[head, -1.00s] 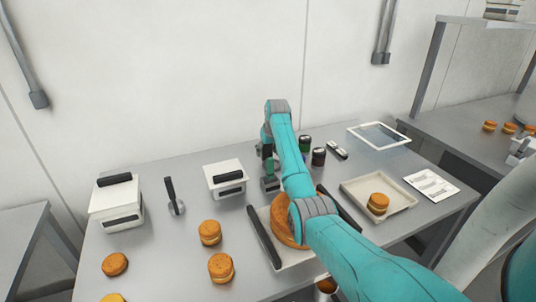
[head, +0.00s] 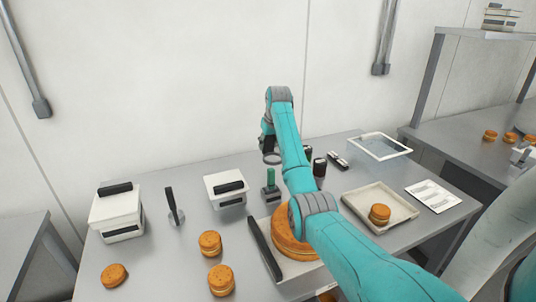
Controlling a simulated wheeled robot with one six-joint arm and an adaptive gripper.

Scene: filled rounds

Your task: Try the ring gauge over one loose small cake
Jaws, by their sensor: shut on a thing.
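My gripper (head: 267,143) is raised over the back middle of the table, shut on the ring gauge (head: 271,158). The ring is a grey hoop hanging just below my gripper, clear of the table. Its grip and my fingertips are small and partly hidden. Loose small orange-brown cakes stand at the front left: one (head: 210,243) behind another (head: 221,279), and a flatter one (head: 114,275) farther left. A green post on a dark base (head: 271,178) stands below the ring.
A large round cake (head: 288,236) in a pale tray is partly hidden by my arm. Another tray (head: 395,220) holds a small cake (head: 380,213). White boxes (head: 117,213) (head: 225,190), a dark-handled tool (head: 173,203) and a dark jar (head: 319,166) stand around. The front left has free room.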

